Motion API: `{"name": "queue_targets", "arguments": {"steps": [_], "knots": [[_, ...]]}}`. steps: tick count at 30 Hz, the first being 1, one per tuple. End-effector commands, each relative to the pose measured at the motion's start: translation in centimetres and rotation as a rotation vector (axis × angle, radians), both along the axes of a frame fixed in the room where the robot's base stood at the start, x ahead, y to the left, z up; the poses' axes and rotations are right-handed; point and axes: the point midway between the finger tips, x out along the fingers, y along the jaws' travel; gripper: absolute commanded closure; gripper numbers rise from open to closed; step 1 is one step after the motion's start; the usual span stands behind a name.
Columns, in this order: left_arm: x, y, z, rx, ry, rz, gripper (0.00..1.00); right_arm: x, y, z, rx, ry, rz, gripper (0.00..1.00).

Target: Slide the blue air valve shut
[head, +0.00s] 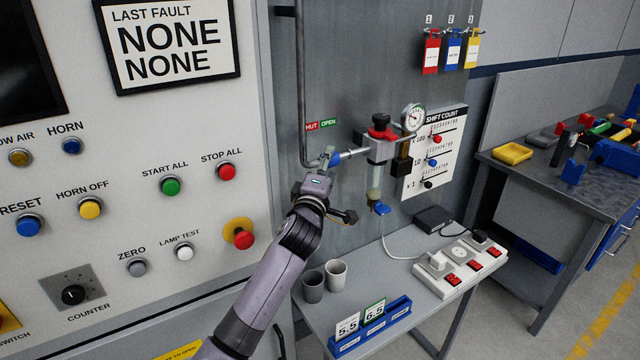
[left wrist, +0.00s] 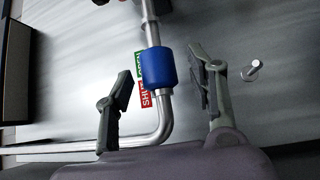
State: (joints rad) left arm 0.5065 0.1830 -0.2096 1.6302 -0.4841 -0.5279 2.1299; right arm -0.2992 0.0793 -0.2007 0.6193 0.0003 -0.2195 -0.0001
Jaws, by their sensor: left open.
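The blue air valve (head: 336,158) is a blue sleeve on a metal air pipe, partly hidden by my gripper in the head view. In the left wrist view the blue sleeve (left wrist: 160,68) lies beside the green OPEN part of the red and green label (left wrist: 142,78). The label (head: 321,125) also shows above the pipe in the head view, SHUT left and OPEN right. My left gripper (head: 338,182) is open, its two fingers (left wrist: 160,62) on either side of the sleeve with gaps visible. My right gripper is not in view.
The pipe bends (left wrist: 165,128) at the SHUT side. An air regulator (head: 380,145) with a gauge (head: 413,118) stands to the right. Two cups (head: 336,272) and a power strip (head: 460,262) rest on the shelf below. A button panel (head: 120,235) fills the left.

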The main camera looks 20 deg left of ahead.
Motion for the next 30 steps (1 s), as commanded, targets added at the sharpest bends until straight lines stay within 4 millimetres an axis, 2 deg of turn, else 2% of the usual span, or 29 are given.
{"name": "queue_targets", "arguments": {"steps": [6, 13, 18, 30], "knots": [[-4.6, -0.6, -0.7, -0.003, 0.003, -0.001, 0.49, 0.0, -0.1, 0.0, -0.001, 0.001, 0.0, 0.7], [-8.1, -1.0, -1.1, -0.001, 0.003, 0.0, 0.49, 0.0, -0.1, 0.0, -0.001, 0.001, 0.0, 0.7], [-9.0, -1.0, -1.1, 0.001, 0.002, 0.001, 0.49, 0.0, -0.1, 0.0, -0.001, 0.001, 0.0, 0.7], [-9.0, -1.0, -1.1, 0.001, 0.002, 0.001, 0.49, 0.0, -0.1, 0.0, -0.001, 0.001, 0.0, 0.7]]}}
